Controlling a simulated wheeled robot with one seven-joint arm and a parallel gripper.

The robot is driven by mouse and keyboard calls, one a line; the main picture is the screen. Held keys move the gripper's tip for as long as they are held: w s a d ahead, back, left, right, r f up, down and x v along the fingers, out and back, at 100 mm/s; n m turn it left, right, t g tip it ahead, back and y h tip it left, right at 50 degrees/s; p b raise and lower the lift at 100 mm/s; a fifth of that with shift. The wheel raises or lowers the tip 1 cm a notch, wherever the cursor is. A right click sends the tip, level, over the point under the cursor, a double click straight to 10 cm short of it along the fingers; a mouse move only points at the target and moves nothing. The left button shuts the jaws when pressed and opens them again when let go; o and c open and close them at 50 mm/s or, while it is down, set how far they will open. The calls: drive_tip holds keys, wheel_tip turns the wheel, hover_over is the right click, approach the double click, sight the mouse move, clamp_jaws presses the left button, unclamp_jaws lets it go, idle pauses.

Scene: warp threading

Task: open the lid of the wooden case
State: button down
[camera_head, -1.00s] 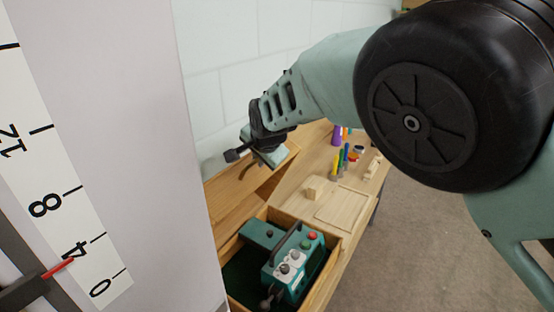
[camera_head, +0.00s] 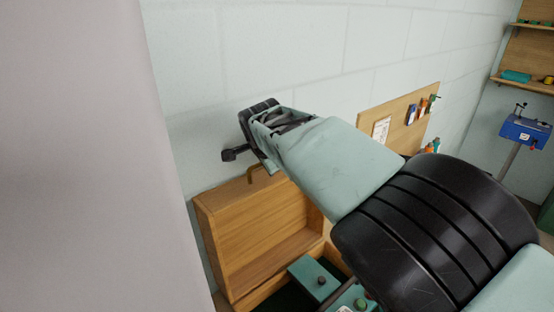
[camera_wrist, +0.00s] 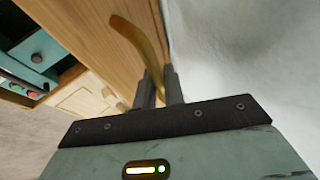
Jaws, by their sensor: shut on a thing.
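The wooden case (camera_head: 255,297) stands against the wall in the head view. Its lid (camera_head: 262,235) is raised on the far side, standing steeply with its hollow inner side showing. A curved handle (camera_head: 257,173) sticks up at the lid's top edge; in the wrist view the handle (camera_wrist: 127,36) runs down between the fingers. My gripper (camera_wrist: 160,80) is shut on the handle. In the head view the fingers are mostly hidden by the wrist above the lid's edge.
A teal control box (camera_head: 347,300) sits in the case, partly behind my arm. The pale block wall (camera_head: 290,55) is close behind the lid. A pegboard with tools (camera_head: 400,120) hangs to the right. A pale panel (camera_head: 75,150) blocks the left side.

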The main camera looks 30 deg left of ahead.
drive_tip(key=shift+w, duration=0.1)
idle(0.3)
drive_tip(key=c, duration=1.5)
unclamp_jaws()
